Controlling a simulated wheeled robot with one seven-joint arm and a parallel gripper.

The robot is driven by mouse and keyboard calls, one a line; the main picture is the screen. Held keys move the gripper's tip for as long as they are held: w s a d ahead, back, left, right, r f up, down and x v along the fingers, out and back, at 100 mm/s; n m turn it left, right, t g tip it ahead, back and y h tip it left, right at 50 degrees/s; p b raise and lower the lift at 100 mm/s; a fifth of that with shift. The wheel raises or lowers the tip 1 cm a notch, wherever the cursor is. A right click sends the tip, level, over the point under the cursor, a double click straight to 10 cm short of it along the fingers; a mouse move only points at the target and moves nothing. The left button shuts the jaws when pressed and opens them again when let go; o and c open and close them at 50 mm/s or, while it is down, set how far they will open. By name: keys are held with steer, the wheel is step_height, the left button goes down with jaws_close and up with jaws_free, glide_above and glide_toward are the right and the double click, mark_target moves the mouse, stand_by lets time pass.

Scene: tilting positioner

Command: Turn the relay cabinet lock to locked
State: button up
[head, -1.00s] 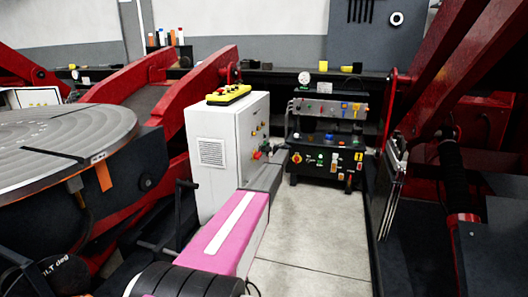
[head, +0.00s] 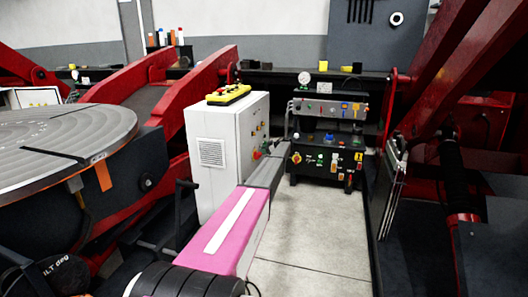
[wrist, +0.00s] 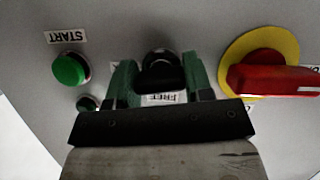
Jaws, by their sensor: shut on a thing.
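In the wrist view my gripper (wrist: 158,78) has its two green-padded fingers on either side of a black knob (wrist: 158,74) on a grey panel, and is shut on it. A small white label (wrist: 162,99) shows upside down beside the knob, partly hidden and hard to read. I cannot tell from the label whether this knob is the relay cabinet lock. In the head view the end of my arm reaches the control face of the light grey cabinet (head: 212,178); my fingers and the knob are hidden there.
In the wrist view a green button (wrist: 69,69) marked START is left of the knob, and a red rotary handle (wrist: 270,79) on a yellow disc is right. A yellow pendant (head: 228,93) lies on the cabinet. A black control console (head: 325,150) stands behind. Floor (head: 320,225) is clear right of my arm.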

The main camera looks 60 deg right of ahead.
steer(key=shift+m+y, duration=0.3)
steer(key=shift+m, duration=0.2)
stand_by(0.3)
steer(key=o, duration=0.9)
steer(key=shift+g, duration=0.3)
steer(key=shift+s, duration=0.1)
steer(key=v, duration=1)
steer(key=shift+s+d, duration=0.15)
steer(key=shift+s, duration=0.2)
